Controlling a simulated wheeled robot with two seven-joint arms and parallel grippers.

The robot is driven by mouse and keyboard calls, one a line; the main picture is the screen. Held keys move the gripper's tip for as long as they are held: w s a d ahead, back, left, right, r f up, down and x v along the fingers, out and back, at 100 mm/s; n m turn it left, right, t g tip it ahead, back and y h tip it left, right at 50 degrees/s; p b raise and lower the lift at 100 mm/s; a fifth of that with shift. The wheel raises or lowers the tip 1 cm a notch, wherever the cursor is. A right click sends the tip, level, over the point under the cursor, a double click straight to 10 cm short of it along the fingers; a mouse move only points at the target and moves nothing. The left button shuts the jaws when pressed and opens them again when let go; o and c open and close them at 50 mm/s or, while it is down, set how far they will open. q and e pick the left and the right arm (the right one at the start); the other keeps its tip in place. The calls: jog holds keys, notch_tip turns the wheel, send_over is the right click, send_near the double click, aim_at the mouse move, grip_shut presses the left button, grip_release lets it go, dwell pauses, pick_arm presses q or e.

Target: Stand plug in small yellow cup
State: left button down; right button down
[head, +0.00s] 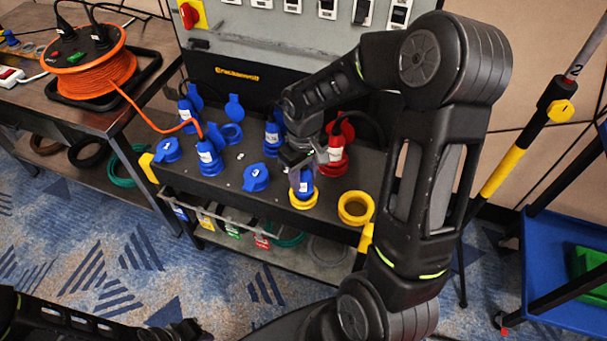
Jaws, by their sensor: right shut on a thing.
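The plug (306,186) is blue with a white label. It stands roughly upright at the front of the dark bench top. My right gripper (296,163) reaches down from above and is shut on its upper end. The small yellow cup (303,203) is directly under the plug, and the plug's lower end appears to be within its ring. I cannot tell how deep it sits. A wider, empty yellow cup (356,208) stands to the right. My left arm lies along the bottom left edge; its end is dark and partly cut off, so its jaws cannot be made out.
Blue sockets (256,177) and other blue plugs (209,158) stand on the bench (225,190). A red plug (336,150) stands close behind the gripper. An orange cable reel (90,70) is at left. A blue cart (560,270) is at right.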

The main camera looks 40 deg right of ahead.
aim_at(304, 168)
jog(key=shift+f+b, duration=0.55)
jog(key=shift+f, duration=0.15)
jog(key=c, duration=0.8)
grip_release()
jog(key=shift+o, duration=0.2)
jog(key=o, duration=0.4)
jog(key=shift+c, duration=0.2)
jog(key=shift+r, duration=0.1)
jog(key=shift+r+p, duration=2.35)
jog(key=shift+r, duration=0.65)
jog(key=shift+f, duration=0.1)
